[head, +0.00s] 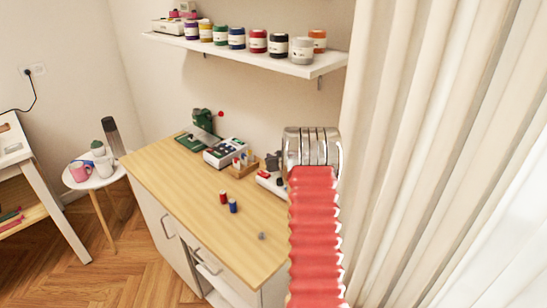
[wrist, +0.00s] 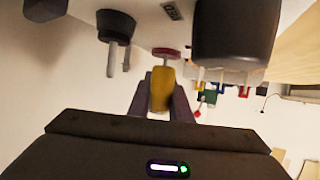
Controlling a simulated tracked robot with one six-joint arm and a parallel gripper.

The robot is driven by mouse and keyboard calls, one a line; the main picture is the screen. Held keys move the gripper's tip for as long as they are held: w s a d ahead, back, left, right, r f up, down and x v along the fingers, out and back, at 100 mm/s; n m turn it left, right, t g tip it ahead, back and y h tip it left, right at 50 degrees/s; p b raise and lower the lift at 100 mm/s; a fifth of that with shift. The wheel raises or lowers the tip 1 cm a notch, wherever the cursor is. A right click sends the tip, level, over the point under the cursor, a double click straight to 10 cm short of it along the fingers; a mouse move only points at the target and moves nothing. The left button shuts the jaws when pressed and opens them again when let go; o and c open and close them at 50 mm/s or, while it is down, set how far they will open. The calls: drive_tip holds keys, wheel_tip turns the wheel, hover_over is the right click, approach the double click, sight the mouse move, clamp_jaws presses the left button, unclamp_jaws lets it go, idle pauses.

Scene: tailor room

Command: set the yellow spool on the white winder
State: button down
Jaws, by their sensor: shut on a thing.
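The yellow spool (wrist: 161,90) is held between the two dark fingers of my gripper (wrist: 160,80) in the wrist view, which looks upside down. The white winder (wrist: 182,32) fills the upper part of that view, with dark knobs and a thin spindle on a red disc (wrist: 166,52). The spool lines up with the spindle in the picture; I cannot tell whether they touch. In the head view the white winder (head: 266,181) stands at the back right of the wooden counter, partly hidden by my red arm. My gripper and the yellow spool are not clear there.
On the counter (head: 182,184) stand a red spool (head: 223,197), a blue spool (head: 233,206) and a small grey piece (head: 261,236). A wooden spool holder (head: 243,169), a white box (head: 224,154) and a green machine (head: 206,123) stand behind. A curtain (head: 420,150) hangs at right.

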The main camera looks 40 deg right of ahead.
drive_tip(key=shift+r, duration=0.8)
idle(0.9)
drive_tip(key=c, duration=1.9)
unclamp_jaws()
drive_tip(key=shift+s, duration=0.15)
drive_tip(key=shift+v, duration=5.4)
